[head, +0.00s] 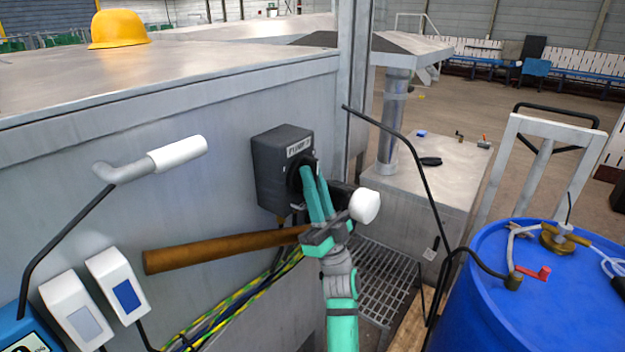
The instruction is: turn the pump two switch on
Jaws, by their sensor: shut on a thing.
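The pump switch is a dark grey box (272,183) on the grey metal wall, with a label that reads "PUMP" and a further mark too small to be sure of. A black rotary knob (295,182) sits on its front. My gripper (310,172) is teal and reaches up from below, with its fingertips at the knob, shut on it. The fingers cover part of the knob, so its turned position cannot be read. A second dark piece shows just right of the fingers, mostly hidden.
A brown bar (225,248) and yellow-green cables (240,308) run beside my gripper. A white-ended pipe (178,154) juts out at left. A blue drum (535,290) with hoses stands at right, near a metal cabinet (425,180). A yellow helmet (118,29) rests on top.

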